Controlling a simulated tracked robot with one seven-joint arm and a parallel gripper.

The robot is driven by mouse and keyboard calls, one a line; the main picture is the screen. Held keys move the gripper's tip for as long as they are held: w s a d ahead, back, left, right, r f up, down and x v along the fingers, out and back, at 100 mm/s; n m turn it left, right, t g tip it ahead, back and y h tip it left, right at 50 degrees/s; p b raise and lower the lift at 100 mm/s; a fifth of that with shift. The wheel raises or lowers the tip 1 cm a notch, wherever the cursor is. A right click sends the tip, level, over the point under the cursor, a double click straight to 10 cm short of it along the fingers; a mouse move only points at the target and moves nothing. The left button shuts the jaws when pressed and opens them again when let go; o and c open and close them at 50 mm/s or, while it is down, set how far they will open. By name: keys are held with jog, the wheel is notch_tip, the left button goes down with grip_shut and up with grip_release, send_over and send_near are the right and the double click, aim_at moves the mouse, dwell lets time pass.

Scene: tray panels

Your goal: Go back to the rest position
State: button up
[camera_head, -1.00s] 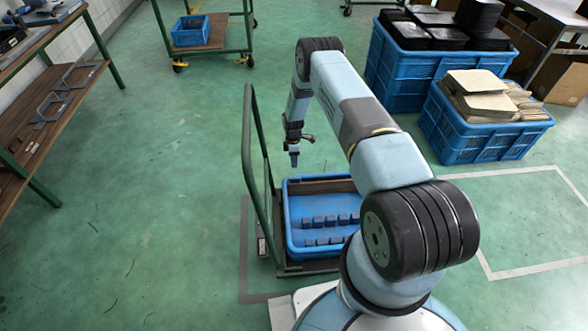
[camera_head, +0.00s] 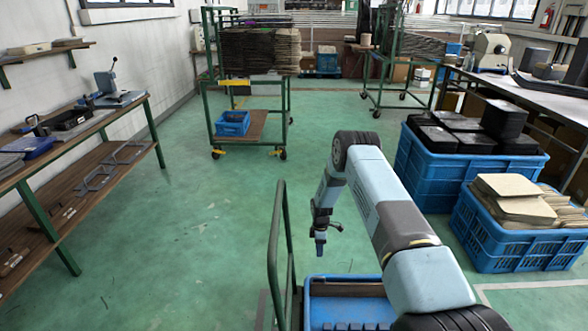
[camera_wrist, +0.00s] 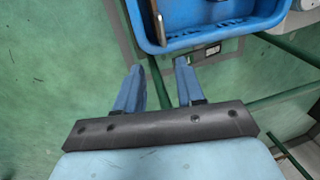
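My gripper (camera_head: 320,243) hangs pointing down from my bent arm in the head view, above the far left part of a blue crate (camera_head: 345,284) on a green-railed cart (camera_head: 277,250). In the wrist view my gripper (camera_wrist: 159,67) shows two blue fingers spread apart with nothing between them. The floor and a cart rail show behind them. The wall of the blue crate (camera_wrist: 215,37) lies beyond the fingertips, apart from them as far as I can tell. Most of the crate's inside is cut off or hidden in the head view.
Blue crates with black panels (camera_head: 425,165) and tan panels (camera_head: 500,240) stand to the right. A wooden shelf bench (camera_head: 75,190) runs along the left wall. A cart with a small blue bin (camera_head: 233,124) stands further back. The green floor (camera_head: 170,250) between is clear.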

notch_tip(320, 180, up, 28)
jog(key=w+d+r+m+t, duration=0.1)
jog(key=w+m+t, duration=0.1)
jog(key=m, duration=0.2)
jog(key=s+d+r+m+t, duration=0.15)
jog(key=s+r, duration=0.25)
jog(key=r, duration=0.8)
jog(key=s+r+m, duration=0.2)
jog(key=s+r, duration=0.3)
jog(key=r, duration=0.6)
jog(key=s+d+r+m+t, duration=0.15)
jog(key=s+r+m, duration=0.35)
jog(key=s+r, duration=1.2)
jog(key=s+m+t, duration=0.2)
jog(key=s+m, duration=0.2)
jog(key=s, duration=1.7)
jog(key=shift+s+d+r+t, duration=0.25)
jog(key=shift+s+r+t, duration=0.15)
jog(key=shift+r, duration=0.05)
